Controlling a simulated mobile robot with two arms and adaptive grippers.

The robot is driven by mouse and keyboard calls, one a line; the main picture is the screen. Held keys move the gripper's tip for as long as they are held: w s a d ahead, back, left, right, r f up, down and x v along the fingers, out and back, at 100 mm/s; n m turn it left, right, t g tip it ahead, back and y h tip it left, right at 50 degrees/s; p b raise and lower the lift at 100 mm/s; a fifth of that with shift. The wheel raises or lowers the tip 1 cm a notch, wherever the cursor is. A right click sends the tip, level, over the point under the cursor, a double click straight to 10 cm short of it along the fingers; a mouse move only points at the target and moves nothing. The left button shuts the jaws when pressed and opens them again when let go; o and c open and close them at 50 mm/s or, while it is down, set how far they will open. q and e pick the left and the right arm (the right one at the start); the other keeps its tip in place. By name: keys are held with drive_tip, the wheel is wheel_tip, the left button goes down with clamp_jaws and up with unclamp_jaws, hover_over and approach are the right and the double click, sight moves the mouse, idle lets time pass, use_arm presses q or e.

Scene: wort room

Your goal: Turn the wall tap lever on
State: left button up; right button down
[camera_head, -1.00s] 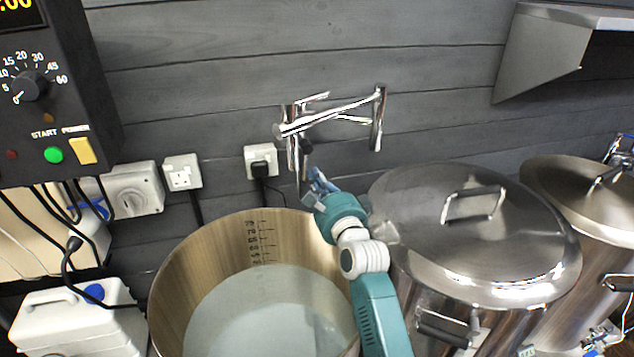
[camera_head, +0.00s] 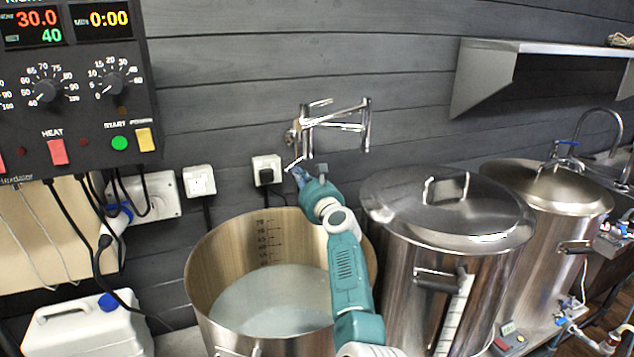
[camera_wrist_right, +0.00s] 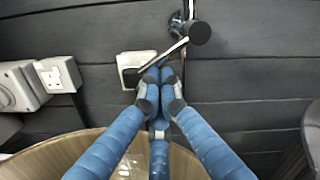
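The chrome wall tap (camera_head: 338,122) is fixed to the dark plank wall, its folding spout reaching right above the pot. A thin lever slants down and left below the tap in the head view; the lever (camera_wrist_right: 168,55) shows more clearly in the right wrist view, running down-left from a round dark knob (camera_wrist_right: 199,32). My right gripper (camera_head: 301,176) is just below the tap. In the right wrist view its blue fingers (camera_wrist_right: 160,76) are drawn together with dark tips at the lever's lower part; contact cannot be told. My left gripper is not in view.
An open steel pot (camera_head: 205,262) with pale liquid stands beneath the arm. A lidded pot (camera_head: 448,212) stands to its right, another (camera_head: 545,190) beyond. A control box (camera_head: 75,90) hangs at left. A socket with a plug (camera_head: 266,170) is beside the gripper. A shelf (camera_head: 540,48) juts out upper right.

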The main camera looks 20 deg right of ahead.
drive_tip(key=shift+a+r+m+p, duration=0.45)
drive_tip(key=shift+r+m+p, duration=0.35)
drive_tip(key=shift+p, duration=0.1)
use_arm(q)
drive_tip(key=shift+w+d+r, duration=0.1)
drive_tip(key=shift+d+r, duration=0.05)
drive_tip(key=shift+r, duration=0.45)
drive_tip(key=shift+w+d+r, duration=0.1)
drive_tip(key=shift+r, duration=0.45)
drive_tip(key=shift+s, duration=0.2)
use_arm(e)
drive_tip(key=shift+a, duration=0.1)
